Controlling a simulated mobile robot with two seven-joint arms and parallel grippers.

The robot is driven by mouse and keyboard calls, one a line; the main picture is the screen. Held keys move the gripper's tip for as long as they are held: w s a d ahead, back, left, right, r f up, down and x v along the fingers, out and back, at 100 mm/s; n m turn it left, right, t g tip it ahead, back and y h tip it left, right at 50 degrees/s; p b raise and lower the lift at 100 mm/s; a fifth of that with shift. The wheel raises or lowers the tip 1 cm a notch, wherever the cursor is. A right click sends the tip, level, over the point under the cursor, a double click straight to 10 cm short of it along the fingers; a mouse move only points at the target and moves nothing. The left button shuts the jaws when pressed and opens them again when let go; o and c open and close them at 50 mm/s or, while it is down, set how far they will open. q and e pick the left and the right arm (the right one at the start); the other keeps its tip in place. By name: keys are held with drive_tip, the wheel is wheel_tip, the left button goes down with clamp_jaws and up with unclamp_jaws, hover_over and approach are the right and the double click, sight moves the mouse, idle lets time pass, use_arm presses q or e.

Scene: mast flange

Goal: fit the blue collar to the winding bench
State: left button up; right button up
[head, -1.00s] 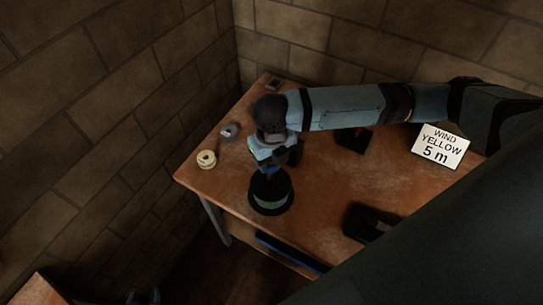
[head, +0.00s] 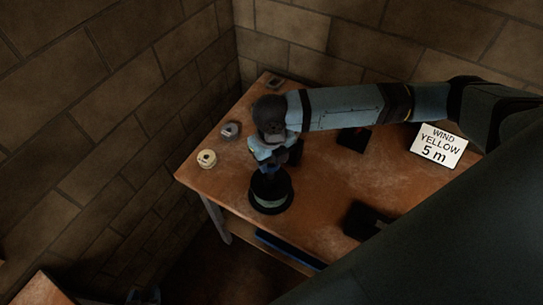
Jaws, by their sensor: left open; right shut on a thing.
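My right arm reaches in from the right, and its gripper (head: 268,166) points down at the near left part of the wooden bench (head: 320,205). It is shut on a small blue piece, which looks like the blue collar (head: 268,171), mostly hidden by the fingers. Directly below is a round black fixture (head: 270,200) with a greenish band, near the bench's front edge. The collar is at the top of this fixture; I cannot tell whether it touches or is seated. My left gripper is not in view.
A cream spool (head: 207,159) and a grey ring-like part (head: 230,130) lie at the bench's left edge. A white sign (head: 438,146) reads "WIND YELLOW 5 m". Dark blocks (head: 352,139) (head: 367,221) stand on the right. Brick walls (head: 110,140) enclose the left and back.

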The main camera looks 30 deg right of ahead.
sight(271, 171)
idle(0.6)
drive_tip(key=shift+p, duration=0.5)
drive_tip(key=shift+f+b, duration=1.15)
drive_tip(key=shift+f, duration=1.75)
drive_tip(key=o, duration=1)
wheel_tip(271, 171, up, 14)
drive_tip(key=shift+f+b, duration=0.1)
drive_tip(key=shift+b, duration=0.5)
